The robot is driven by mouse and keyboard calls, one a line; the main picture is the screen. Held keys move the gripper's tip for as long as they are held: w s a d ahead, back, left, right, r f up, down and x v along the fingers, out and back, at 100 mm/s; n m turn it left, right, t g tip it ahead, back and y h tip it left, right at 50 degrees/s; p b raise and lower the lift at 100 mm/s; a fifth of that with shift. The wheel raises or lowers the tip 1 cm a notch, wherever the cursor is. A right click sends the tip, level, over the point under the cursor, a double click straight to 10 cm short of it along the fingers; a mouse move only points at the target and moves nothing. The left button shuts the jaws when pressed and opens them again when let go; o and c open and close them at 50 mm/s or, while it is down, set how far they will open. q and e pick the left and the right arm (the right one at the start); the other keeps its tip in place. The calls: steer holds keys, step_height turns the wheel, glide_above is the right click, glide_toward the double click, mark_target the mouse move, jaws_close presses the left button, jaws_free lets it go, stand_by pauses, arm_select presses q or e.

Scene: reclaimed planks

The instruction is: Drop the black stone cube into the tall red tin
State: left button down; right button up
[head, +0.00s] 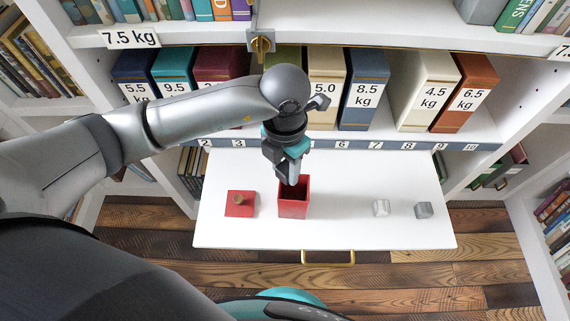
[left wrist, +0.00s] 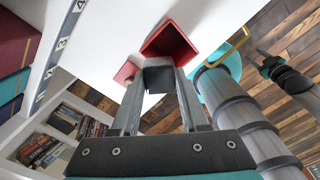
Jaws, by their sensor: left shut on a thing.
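The tall red tin (head: 294,208) stands open on the white pull-out shelf; its open mouth also shows in the left wrist view (left wrist: 178,45). My left gripper (head: 289,178) points down at the tin's mouth. It is shut on the black stone cube (left wrist: 158,76), which sits between the fingertips in the left wrist view. The cube appears right by the tin's opening; I cannot tell its exact height over the rim. In the head view the fingers mostly hide the cube. My right gripper (left wrist: 268,68) seems to show at the right of the left wrist view, its jaws unclear.
A red lid with a brown knob (head: 240,204) lies left of the tin. A white stone cube (head: 381,208) and a grey stone cube (head: 424,210) sit to the right. Weight-labelled binders (head: 368,85) stand behind the white pull-out shelf (head: 340,235), which has bare room between tin and cubes.

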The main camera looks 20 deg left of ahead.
mark_target(285, 168)
arm_select(q)
steer(key=shift+c, duration=1.7)
jaws_free()
step_height(285, 168, up, 15)
steer(key=p, duration=0.3)
steer(key=shift+r, duration=0.15)
arm_select(e)
steer(key=r, duration=0.1)
steer(key=s+r, duration=0.1)
steer(key=a+r, duration=0.1)
steer(key=shift+s+a, duration=0.1)
steer(key=shift+s, duration=0.15)
steer(key=shift+w, duration=0.15)
arm_select(q)
steer(key=shift+s, duration=0.1)
